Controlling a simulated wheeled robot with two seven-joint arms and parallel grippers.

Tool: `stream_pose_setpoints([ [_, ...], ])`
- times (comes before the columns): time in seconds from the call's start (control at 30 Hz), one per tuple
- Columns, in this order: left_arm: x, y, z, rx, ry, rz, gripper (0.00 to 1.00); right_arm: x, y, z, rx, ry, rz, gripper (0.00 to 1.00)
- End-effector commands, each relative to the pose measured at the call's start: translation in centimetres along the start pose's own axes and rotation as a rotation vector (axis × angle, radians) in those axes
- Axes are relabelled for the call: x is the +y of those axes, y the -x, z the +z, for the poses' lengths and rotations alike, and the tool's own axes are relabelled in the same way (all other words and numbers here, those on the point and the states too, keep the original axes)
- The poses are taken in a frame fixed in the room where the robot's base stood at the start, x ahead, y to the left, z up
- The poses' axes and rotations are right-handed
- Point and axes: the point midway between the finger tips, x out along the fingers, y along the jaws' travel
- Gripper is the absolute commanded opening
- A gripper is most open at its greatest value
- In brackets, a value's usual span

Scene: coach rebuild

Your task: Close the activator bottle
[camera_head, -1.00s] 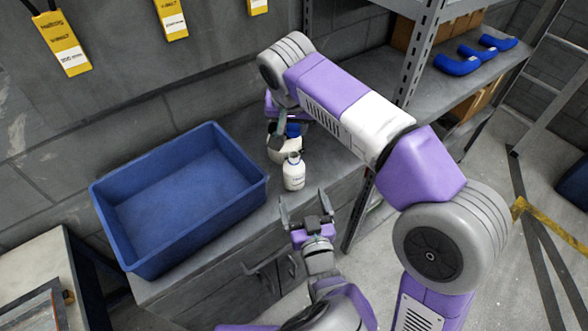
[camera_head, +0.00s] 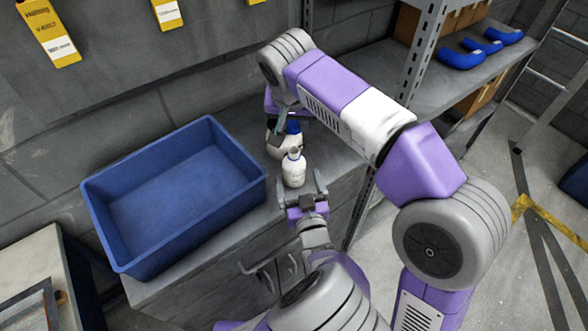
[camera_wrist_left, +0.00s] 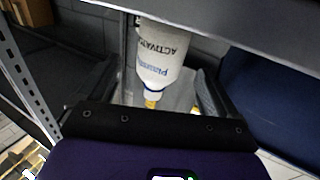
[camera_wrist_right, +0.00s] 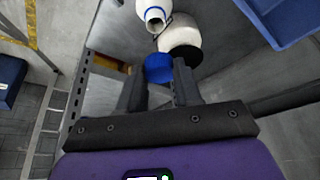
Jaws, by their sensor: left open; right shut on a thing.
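The activator bottle (camera_head: 294,170), white with a printed label, stands upright near the front edge of the grey bench. It also shows in the left wrist view (camera_wrist_left: 160,50), upside down in the picture. Its mouth is uncovered in the right wrist view (camera_wrist_right: 154,15). My left gripper (camera_head: 300,187) is open just in front of the bottle, its fingers spread to either side. My right gripper (camera_wrist_right: 160,72) is shut on the blue cap (camera_wrist_right: 158,68), held behind the bottle. The cap also shows in the head view (camera_head: 293,127). The right fingers are partly hidden there.
A white round container (camera_wrist_right: 183,38) stands close behind the bottle, near the cap. A large blue bin (camera_head: 120,262) sits to the left on the bench. A metal shelf upright (camera_head: 412,70) stands to the right, with blue parts (camera_head: 462,58) on its shelf.

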Motion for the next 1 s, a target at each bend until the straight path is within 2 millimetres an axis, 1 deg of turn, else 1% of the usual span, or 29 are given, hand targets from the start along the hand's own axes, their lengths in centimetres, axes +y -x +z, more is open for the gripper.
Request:
stream_pose_setpoints([
  [0.03, -0.1, -1.2, 0.1, 0.000, -0.001, -0.004, 0.92, 0.0, 0.0, 0.0, 0.000, 0.000, 0.000, 0.06],
  [0.2, -0.1, -4.2, 0.0, 0.001, 0.000, -0.003, 0.92, 0.0, 0.0, 0.0, 0.000, 0.000, 0.000, 0.06],
  [0.3, -0.1, -5.6, 0.1, -0.001, 0.001, -0.002, 0.92, 0.0, 0.0, 0.0, 0.000, 0.000, 0.000, 0.06],
  [0.4, -0.1, -6.5, 0.1, 0.000, -0.001, -0.001, 0.92, 0.0, 0.0, 0.0, 0.000, 0.000, 0.000, 0.06],
  [0.57, 0.0, -7.2, 0.0, 0.000, -0.001, 0.001, 0.92, 0.0, 0.0, 0.0, 0.000, 0.000, 0.000, 0.06],
  [0.83, 0.0, -7.2, 0.0, 0.000, -0.001, 0.001, 0.92, 0.0, 0.0, 0.0, 0.000, 0.000, 0.000, 0.06],
  [1.0, 0.0, -7.2, 0.0, 0.000, -0.001, 0.001, 0.66, 0.0, 0.0, 0.0, 0.000, 0.000, 0.000, 0.06],
])
